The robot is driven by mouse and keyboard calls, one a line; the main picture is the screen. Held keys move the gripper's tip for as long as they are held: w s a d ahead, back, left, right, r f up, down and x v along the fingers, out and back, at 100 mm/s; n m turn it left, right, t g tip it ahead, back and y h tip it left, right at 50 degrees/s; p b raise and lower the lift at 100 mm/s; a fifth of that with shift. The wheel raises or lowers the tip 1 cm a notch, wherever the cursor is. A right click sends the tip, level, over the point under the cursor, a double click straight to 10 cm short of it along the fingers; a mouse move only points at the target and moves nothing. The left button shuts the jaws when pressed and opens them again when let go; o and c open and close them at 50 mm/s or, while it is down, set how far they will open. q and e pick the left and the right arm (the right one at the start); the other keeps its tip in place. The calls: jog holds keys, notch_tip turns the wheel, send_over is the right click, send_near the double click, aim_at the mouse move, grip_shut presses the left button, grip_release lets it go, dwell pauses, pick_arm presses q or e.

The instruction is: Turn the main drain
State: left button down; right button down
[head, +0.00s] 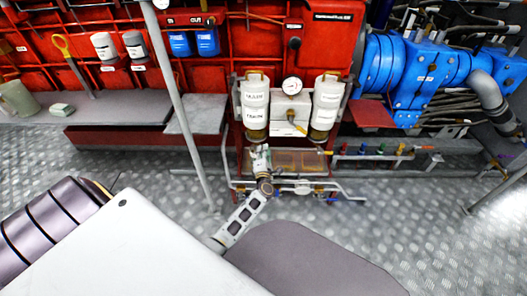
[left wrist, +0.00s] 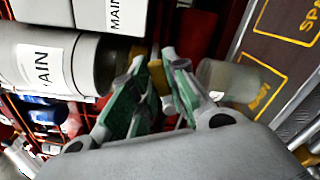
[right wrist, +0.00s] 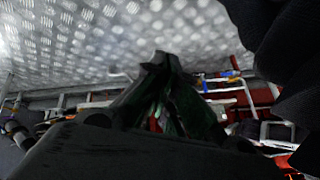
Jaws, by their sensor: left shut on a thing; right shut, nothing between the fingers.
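My left gripper (head: 260,152) is just below the left canister. In the left wrist view, my left gripper (left wrist: 155,85) is shut on a small brass-coloured drain valve (left wrist: 157,77), mostly hidden by the green-padded fingers. A grey canister (left wrist: 88,62) with a label partly reading "AIN" is beside it at left. My right gripper (right wrist: 165,85) is shut and empty in the right wrist view, above blurred pipework.
A pressure gauge (head: 292,85) sits between the canisters. A translucent cup (left wrist: 225,82) is close to the right of the left fingers. A vertical grey pole (head: 178,95) stands left of the arm. Patterned metal floor (head: 440,240) is open at right.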

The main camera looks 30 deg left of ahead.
pick_arm(q)
jog(key=shift+w+d+f+m+p, duration=0.1)
jog(key=shift+f+m+p, duration=0.25)
jog(key=shift+m, duration=0.5)
jog(key=shift+s+d+f+m+p, duration=0.1)
jog(key=shift+f+m+p, duration=0.2)
jog(key=shift+m, duration=0.5)
jog(key=shift+w+f+m+p, duration=0.1)
jog(key=shift+f+m+p, duration=0.2)
jog(key=shift+m, duration=0.55)
pick_arm(e)
jog(key=shift+g+h, duration=0.3)
jog(key=shift+g, duration=0.1)
jog(key=shift+d+r, duration=0.25)
jog(key=shift+r, duration=1)
jog(key=shift+d+r, duration=0.25)
jog(key=shift+r, duration=1)
pick_arm(q)
jog(key=c, duration=1.4)
grip_release()
jog(key=shift+r, duration=0.1)
pick_arm(e)
jog(key=shift+f, duration=0.1)
